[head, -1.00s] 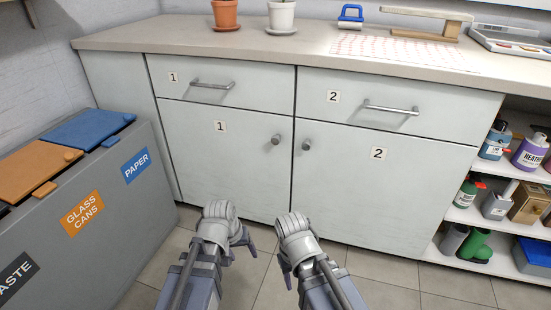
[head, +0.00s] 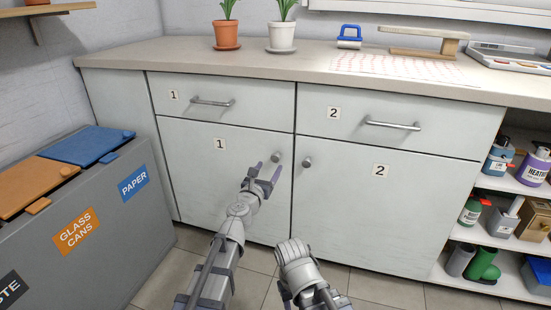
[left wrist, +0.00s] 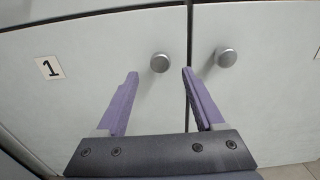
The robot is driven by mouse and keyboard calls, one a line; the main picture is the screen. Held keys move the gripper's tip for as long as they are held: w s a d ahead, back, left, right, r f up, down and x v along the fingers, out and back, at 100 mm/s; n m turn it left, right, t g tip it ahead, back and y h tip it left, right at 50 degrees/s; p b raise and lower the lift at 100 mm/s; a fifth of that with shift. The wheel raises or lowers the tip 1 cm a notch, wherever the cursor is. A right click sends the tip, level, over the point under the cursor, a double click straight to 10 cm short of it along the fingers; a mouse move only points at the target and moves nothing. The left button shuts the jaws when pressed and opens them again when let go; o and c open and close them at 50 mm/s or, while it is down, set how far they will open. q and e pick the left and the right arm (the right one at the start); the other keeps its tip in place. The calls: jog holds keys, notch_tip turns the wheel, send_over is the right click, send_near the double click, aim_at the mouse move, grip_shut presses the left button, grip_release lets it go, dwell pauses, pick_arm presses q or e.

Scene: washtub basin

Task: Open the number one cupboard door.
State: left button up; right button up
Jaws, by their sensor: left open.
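The number one cupboard door (head: 215,185) is a pale panel with a "1" label, shut flush under the number one drawer. Its round grey knob (head: 276,157) is near the upper right corner. My left gripper (head: 267,174) is open and points up at the door, just left of and below the knob in the head view. In the left wrist view the knob (left wrist: 160,63) appears beyond the open fingers, between their tips and apart from them. My right arm shows low in the head view; its fingers are mostly hidden, so their opening cannot be told.
The number two door (head: 380,205) with its own knob (head: 307,162) is close on the right. Drawers with bar handles (head: 213,102) are above. A grey waste bin (head: 110,220) stands left. Open shelves (head: 490,195) are at right. Tiled floor in front is clear.

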aim_at(275, 158)
pick_arm(q)
jog(key=shift+x, duration=4)
jog(key=shift+c, duration=0.3)
jog(key=shift+s, duration=0.1)
grip_shut()
